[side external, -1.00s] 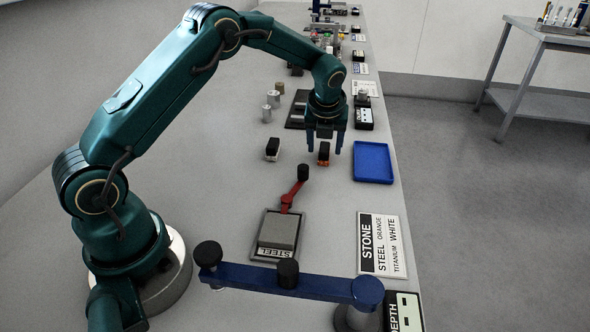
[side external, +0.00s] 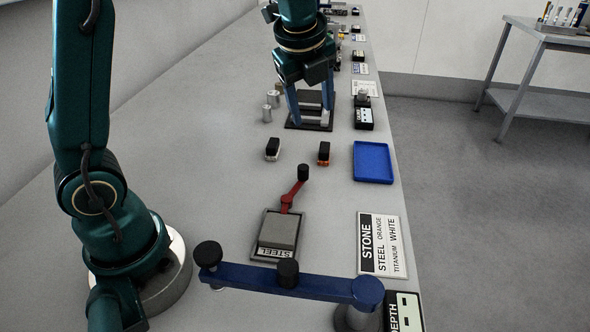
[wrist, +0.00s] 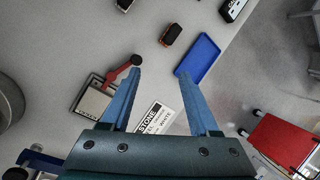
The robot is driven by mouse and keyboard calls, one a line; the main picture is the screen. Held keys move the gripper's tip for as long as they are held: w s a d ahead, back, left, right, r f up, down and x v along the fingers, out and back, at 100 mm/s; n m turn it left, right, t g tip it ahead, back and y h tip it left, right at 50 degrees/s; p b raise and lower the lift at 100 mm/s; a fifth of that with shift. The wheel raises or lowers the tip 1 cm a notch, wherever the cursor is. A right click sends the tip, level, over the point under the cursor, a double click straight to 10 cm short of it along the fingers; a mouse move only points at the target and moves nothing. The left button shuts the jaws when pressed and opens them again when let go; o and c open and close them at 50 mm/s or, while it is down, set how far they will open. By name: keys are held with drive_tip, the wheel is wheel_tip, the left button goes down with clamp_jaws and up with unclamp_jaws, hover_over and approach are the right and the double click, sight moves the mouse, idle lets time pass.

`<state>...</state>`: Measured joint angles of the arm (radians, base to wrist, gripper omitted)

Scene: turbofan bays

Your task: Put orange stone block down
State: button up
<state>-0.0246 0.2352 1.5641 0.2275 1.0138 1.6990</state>
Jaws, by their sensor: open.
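The orange stone block (side external: 324,153), dark on top with an orange band below, stands on the grey bench, left of the blue tray (side external: 373,162). In the wrist view the block (wrist: 171,34) lies ahead of the fingertips, beside the tray (wrist: 199,58). My gripper (side external: 311,120) is open and empty, raised well above the bench; its blue fingers (wrist: 158,72) also show apart in the wrist view, with nothing between them. A similar block with a white band (side external: 272,149) stands to the left of the orange one.
A STONE label card (side external: 382,244) lies at right. A blue bar (side external: 290,284) crosses the front. Small metal cylinders (side external: 272,99) stand farther back.

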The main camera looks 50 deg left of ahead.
drive_tip(key=s+d+n+t+h, duration=0.1)
drive_tip(key=s+d+n, duration=0.1)
drive_tip(key=s+n, duration=0.7)
drive_tip(key=s+d+n+h, duration=0.1)
drive_tip(key=s+d+n, duration=0.2)
drive_tip(key=s+n, duration=0.6)
drive_tip(key=shift+f+n+t, duration=0.25)
drive_tip(key=shift+n+t, duration=0.15)
drive_tip(key=shift+n, duration=0.7)
